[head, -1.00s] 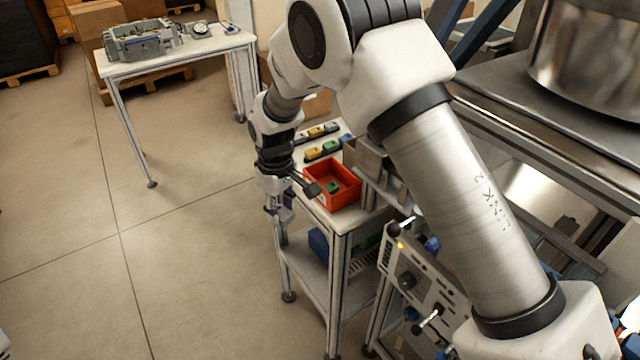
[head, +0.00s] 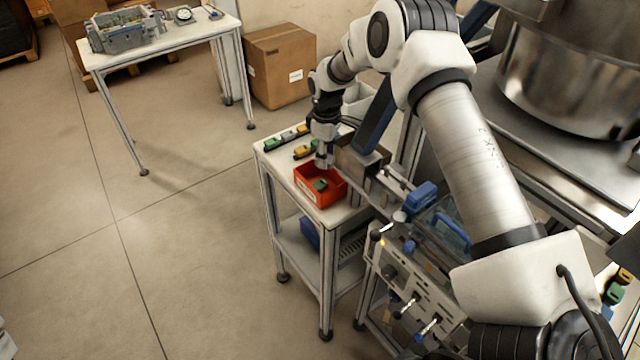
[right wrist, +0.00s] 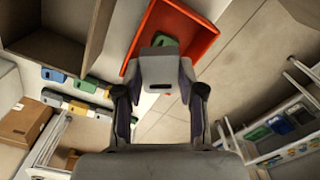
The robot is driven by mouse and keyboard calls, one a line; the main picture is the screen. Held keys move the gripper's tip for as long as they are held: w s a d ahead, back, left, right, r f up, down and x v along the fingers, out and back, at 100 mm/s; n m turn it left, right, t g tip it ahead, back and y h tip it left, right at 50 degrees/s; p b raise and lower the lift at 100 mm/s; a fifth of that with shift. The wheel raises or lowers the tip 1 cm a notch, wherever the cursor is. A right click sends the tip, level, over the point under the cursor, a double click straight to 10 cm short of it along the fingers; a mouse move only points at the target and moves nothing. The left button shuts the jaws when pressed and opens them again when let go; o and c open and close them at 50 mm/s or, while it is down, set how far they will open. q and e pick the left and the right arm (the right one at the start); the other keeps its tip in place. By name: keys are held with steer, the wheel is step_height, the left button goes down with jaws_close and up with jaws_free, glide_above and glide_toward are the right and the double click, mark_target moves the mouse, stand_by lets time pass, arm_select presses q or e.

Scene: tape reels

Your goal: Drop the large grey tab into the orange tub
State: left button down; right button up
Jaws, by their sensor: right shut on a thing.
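The orange tub (head: 333,197) stands near the front of a small white table, with a green piece (head: 320,184) inside it. It also shows at the top of the right wrist view (right wrist: 206,38). My right gripper (head: 325,164) points down at the back edge of the tub in the head view. In the right wrist view, my right gripper (right wrist: 160,88) is shut on the large grey tab (right wrist: 160,70), which has a dark slot. The tab overlaps the tub there and partly hides the green piece; its exact height is unclear. My left gripper is out of view.
Several coloured pieces (head: 290,137) lie in a row behind the tub on the white table (head: 268,158). Open floor (head: 190,260) lies to the left.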

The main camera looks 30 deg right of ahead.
step_height(320, 180, down, 4)
steer(key=shift+w+d+f+b, duration=0.1)
steer(key=shift+b, duration=0.95)
steer(key=o, duration=0.9)
steer(key=shift+c, duration=0.2)
step_height(320, 180, up, 12)
steer(key=shift+r, duration=0.15)
